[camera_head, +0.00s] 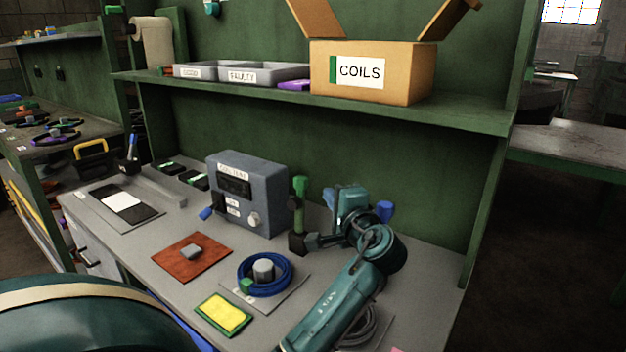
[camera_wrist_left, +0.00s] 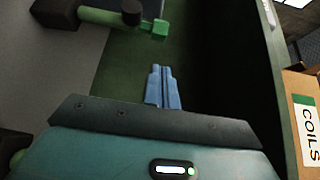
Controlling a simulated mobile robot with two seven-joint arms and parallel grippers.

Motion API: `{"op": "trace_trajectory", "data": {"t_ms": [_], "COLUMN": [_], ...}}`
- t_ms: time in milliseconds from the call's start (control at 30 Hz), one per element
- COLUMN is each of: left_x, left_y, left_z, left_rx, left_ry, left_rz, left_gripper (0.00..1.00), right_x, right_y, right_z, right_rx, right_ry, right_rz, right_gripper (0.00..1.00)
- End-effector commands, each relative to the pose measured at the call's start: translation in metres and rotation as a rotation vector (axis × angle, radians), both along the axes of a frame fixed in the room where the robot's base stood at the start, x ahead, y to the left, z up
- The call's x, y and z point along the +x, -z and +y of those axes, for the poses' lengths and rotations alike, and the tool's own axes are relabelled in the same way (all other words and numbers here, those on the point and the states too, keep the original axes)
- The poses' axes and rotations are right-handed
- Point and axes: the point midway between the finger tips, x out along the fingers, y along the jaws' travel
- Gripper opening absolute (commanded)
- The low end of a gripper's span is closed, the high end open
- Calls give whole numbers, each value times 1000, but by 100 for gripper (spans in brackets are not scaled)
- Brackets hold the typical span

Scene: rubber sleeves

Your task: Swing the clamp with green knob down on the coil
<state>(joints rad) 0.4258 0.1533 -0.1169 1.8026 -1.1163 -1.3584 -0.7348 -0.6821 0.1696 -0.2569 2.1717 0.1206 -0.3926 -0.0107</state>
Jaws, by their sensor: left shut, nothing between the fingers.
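The clamp (camera_head: 298,243) has a dark base on the bench and a green arm standing upright, topped by a green knob (camera_head: 300,184). In the left wrist view the green knob (camera_wrist_left: 160,27) is ahead of my fingers. My left gripper (camera_head: 330,197) is to the right of the upright arm, apart from it. Its blue fingers (camera_wrist_left: 162,85) are shut and empty. A blue coil (camera_head: 283,287) lies on a grey mat, around a grey cylinder (camera_head: 263,267). My left forearm and wrist hide part of the bench on the right. My right gripper is out of view.
A grey tester box (camera_head: 262,190) stands left of the clamp. The brown mat (camera_head: 180,262) and yellow-green pad (camera_head: 223,314) lie in front. A shelf (camera_head: 450,110) above holds the COILS box (camera_head: 330,88) and grey trays (camera_head: 265,78).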

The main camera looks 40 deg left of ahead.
Motion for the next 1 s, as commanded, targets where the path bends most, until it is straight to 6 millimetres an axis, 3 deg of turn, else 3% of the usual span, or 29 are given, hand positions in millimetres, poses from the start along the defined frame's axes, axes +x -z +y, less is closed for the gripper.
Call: {"op": "trace_trajectory", "data": {"t_ms": [333,800,1000], "left_x": [4,40,46], "left_y": [0,3,5], "left_z": [8,76,88], "left_rx": [2,2,-1], "left_ry": [-2,-2,0], "left_rz": [1,0,0], "left_gripper": [0,0,0], "right_x": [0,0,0], "right_y": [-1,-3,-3], "right_z": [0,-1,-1], "right_rx": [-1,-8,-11], "right_ry": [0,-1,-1], "right_rz": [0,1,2], "right_gripper": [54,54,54]}}
